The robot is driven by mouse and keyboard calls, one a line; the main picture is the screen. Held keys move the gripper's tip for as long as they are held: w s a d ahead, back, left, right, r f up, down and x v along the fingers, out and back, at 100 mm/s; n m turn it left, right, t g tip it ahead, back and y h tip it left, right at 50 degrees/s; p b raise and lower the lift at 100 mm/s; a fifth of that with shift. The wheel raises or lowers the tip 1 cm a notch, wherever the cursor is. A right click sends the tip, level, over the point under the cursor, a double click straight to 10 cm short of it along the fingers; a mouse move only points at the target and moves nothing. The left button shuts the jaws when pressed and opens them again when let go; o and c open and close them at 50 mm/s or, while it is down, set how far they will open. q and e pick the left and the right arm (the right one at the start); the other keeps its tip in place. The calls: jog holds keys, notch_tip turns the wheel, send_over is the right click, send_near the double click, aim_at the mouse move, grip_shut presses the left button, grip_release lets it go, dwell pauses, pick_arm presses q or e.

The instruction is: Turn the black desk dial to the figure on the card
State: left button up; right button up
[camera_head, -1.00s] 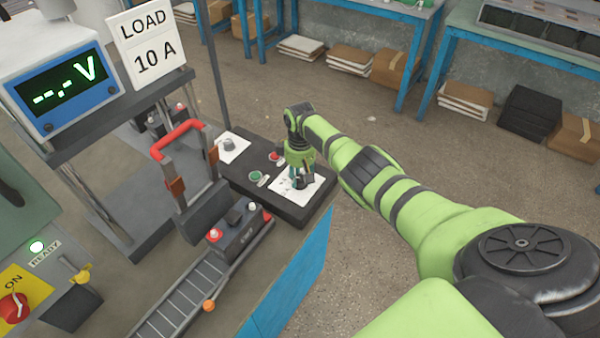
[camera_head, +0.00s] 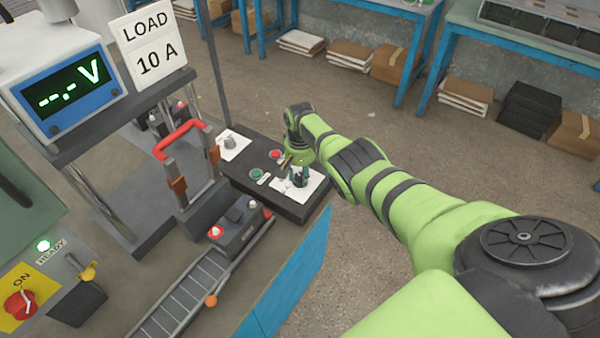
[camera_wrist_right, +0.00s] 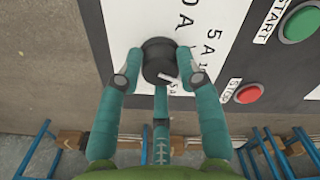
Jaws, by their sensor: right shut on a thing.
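The card (camera_head: 150,45) on the stand reads LOAD 10 A. The black dial (camera_wrist_right: 158,55) sits on a white scale plate (camera_wrist_right: 220,20), which also shows in the head view (camera_head: 318,184). A pale pointer mark on the dial points to the lower right in the wrist view. Several figures ending in A surround it, partly cut off or covered, so the exact setting cannot be told. My right gripper (camera_wrist_right: 160,72) is shut on the dial, with fingers on both sides; in the head view (camera_head: 299,180) it hides most of it. My left gripper is not in view.
A green START button (camera_wrist_right: 300,22) and a red STOP button (camera_wrist_right: 248,93) lie beside the scale plate. A second white plate with a grey knob (camera_head: 230,143) is farther left. A battery (camera_head: 240,225) stands on the roller track, near a red-handled frame (camera_head: 178,138).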

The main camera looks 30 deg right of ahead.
aim_at(300, 176)
jog(key=shift+s+a+f+m, duration=0.1)
jog(key=shift+s+f+m, duration=0.1)
jog(key=shift+s+m, duration=0.1)
jog(key=o, duration=1.1)
jog(key=shift+w, duration=0.1)
jog(key=shift+o, duration=0.2)
jog(key=shift+r, duration=0.15)
jog(key=shift+w, duration=0.15)
jog(key=shift+r, duration=0.55)
notch_tip(300, 176, up, 11)
